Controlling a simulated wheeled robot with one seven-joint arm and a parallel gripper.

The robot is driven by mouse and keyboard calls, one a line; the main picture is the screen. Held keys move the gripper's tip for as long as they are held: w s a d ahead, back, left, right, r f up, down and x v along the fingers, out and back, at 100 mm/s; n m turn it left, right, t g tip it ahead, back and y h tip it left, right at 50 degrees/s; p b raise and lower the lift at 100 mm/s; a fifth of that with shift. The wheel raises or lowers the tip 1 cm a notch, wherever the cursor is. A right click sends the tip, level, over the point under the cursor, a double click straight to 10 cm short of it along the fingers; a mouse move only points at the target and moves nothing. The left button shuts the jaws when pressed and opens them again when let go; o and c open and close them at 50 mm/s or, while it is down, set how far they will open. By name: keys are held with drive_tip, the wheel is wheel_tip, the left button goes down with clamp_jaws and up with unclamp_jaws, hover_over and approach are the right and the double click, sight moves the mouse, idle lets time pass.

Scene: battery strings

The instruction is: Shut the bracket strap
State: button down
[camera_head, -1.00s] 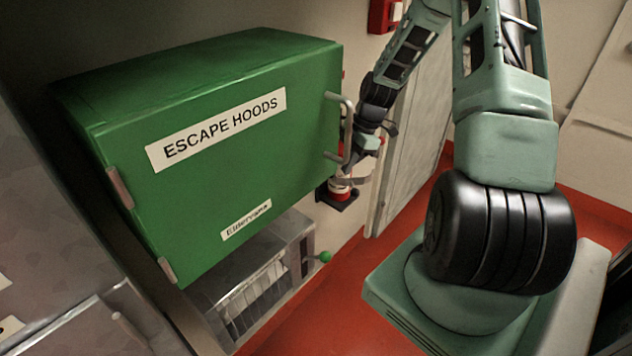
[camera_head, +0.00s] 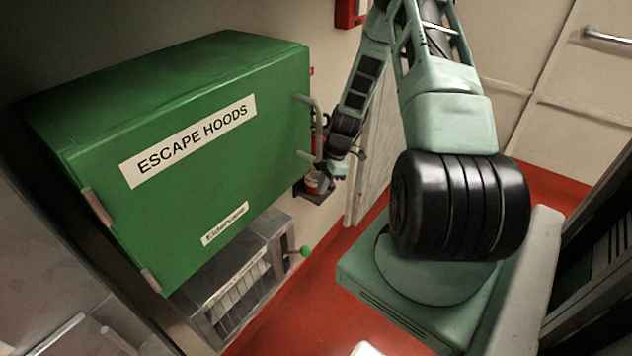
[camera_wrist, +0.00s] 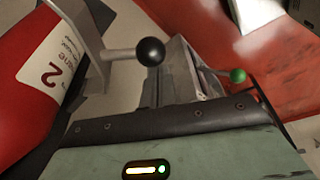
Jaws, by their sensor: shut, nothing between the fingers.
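A red cylinder with a white label (camera_wrist: 50,62) fills the left of the wrist view. Its red and white lower end (camera_head: 312,184) shows small in the head view, below the green cabinet's handle. A grey metal lever with a black ball knob (camera_wrist: 150,51) stands in front of the cylinder in the wrist view; it looks like part of the bracket strap. My gripper (camera_head: 331,172) is shut and empty, close to the right side of the cylinder. Its fingertips are too small to make out, and I cannot tell whether it touches the strap. Most of the strap is hidden.
The green "ESCAPE HOODS" cabinet (camera_head: 190,160) with its protruding handle (camera_head: 314,128) is just left of my gripper. Below it is a grey metal box (camera_head: 235,278) with a green knob (camera_head: 306,251). Red floor (camera_head: 310,315) lies open below.

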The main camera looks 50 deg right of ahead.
drive_tip(key=shift+s+d, duration=0.2)
drive_tip(key=shift+d, duration=0.1)
drive_tip(key=shift+d, duration=0.1)
drive_tip(key=shift+s+d+n+b, duration=0.15)
drive_tip(key=shift+d+n+b, duration=0.25)
drive_tip(key=shift+d+n, duration=0.15)
drive_tip(key=shift+d+n+g+b, duration=0.2)
drive_tip(key=shift+d+n+g, duration=0.45)
drive_tip(key=shift+d+n, duration=1.05)
drive_tip(key=shift+d+n+g+b, duration=0.2)
drive_tip(key=shift+d+n+g, duration=0.45)
drive_tip(key=shift+d+n, duration=1)
drive_tip(key=shift+a+r+n, duration=0.1)
drive_tip(key=shift+a+n, duration=0.25)
drive_tip(key=shift+n, duration=0.05)
